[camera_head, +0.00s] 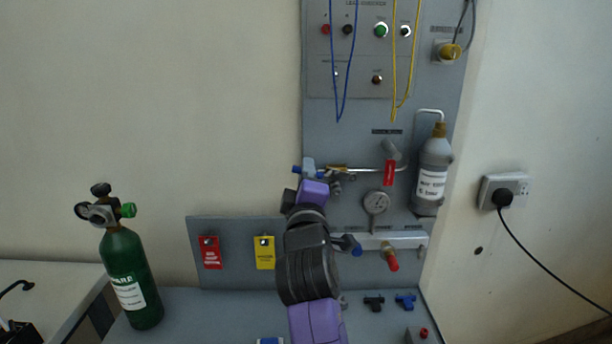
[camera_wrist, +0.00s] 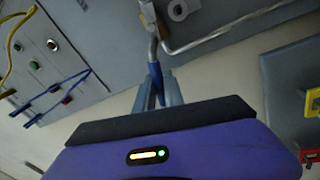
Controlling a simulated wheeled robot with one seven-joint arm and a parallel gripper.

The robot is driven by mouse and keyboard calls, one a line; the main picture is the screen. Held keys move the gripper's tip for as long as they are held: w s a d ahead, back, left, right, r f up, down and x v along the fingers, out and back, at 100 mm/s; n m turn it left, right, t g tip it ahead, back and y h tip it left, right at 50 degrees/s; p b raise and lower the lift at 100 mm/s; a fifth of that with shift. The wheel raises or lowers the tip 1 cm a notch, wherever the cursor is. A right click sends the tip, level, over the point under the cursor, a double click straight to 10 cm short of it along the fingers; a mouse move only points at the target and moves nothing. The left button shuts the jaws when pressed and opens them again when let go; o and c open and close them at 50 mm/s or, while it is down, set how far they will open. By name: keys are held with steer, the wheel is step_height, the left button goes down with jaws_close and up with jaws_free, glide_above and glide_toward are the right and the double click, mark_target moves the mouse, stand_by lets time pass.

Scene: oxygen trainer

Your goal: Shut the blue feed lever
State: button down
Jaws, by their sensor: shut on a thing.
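My gripper (camera_head: 309,168) is at the left end of the upper pipe on the grey panel. It is shut on a blue lever (camera_head: 297,169), whose tip shows just left of the fingers. In the wrist view the blue lever (camera_wrist: 155,74) stands between the two grey fingers (camera_wrist: 158,92), joined to a metal fitting beyond them. The gripper and wrist hide part of the lever and its valve in the head view. Whether the lever is fully shut cannot be told.
A gauge (camera_head: 376,203), a grey bottle (camera_head: 432,175) and a lower pipe with a red-handled tap (camera_head: 390,257) are to the right. Red (camera_head: 211,253) and yellow (camera_head: 264,252) tags hang lower left. A green cylinder (camera_head: 129,275) stands far left. Blue and yellow cords hang above.

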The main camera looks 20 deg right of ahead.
steer(key=m+b, duration=0.1)
steer(key=r+m+b, duration=0.1)
steer(key=m, duration=0.1)
steer(key=m+h, duration=0.1)
steer(key=shift+s+d+r+b, duration=0.15)
steer(key=shift+d+r+b, duration=0.25)
steer(key=m, duration=0.2)
steer(key=d+r+m+g+b, duration=0.1)
steer(key=m, duration=0.1)
steer(key=d+r+m+h, duration=0.1)
steer(key=shift+s+m+b, duration=0.3)
steer(key=shift+m+b, duration=0.1)
steer(key=shift+s+d+r+m+g+b, duration=0.25)
steer(key=shift+d+m, duration=0.35)
steer(key=shift+m, duration=0.6)
steer(key=shift+s+d+r+m+g+b, duration=0.15)
steer(key=shift+d+m+g, duration=0.35)
steer(key=shift+m, duration=0.7)
steer(key=shift+s+d+r+m+g+b, duration=0.2)
steer(key=shift+d+m, duration=0.5)
steer(key=shift+m, duration=0.5)
steer(key=c, duration=1.4)
jaws_free()
steer(key=shift+c, duration=0.2)
